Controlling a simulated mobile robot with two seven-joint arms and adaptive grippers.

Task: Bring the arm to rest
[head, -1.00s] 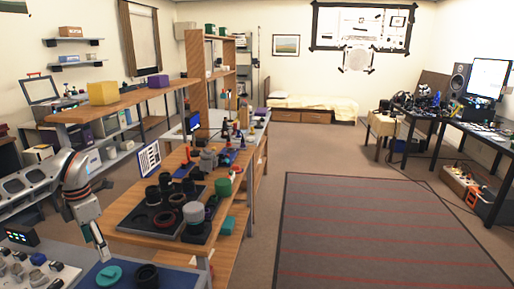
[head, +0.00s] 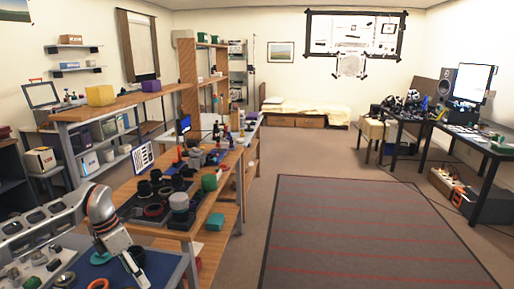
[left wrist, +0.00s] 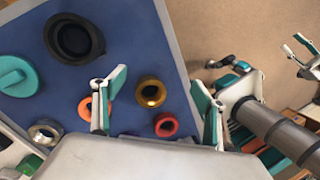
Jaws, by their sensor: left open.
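My left gripper (head: 134,266) is above the blue mat (head: 165,262) on the near bench in the head view. In the left wrist view the left gripper's (left wrist: 157,105) two fingers stand apart, with nothing held. Beneath and between them lie a gold ring (left wrist: 150,79) and a red ring (left wrist: 158,126). An orange ring (left wrist: 84,108) lies partly behind the left finger. White and teal parts at the right of the left wrist view seem to be my other arm; its jaw state is unclear. No right gripper shows in the head view.
A black ring (left wrist: 68,57), a teal lid (left wrist: 20,85) and a silver ring (left wrist: 45,122) also lie around the mat. A grey panel with small parts stands at the near left. Beyond, a wooden bench holds several dark lens parts. Floor and rug (head: 370,225) are open.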

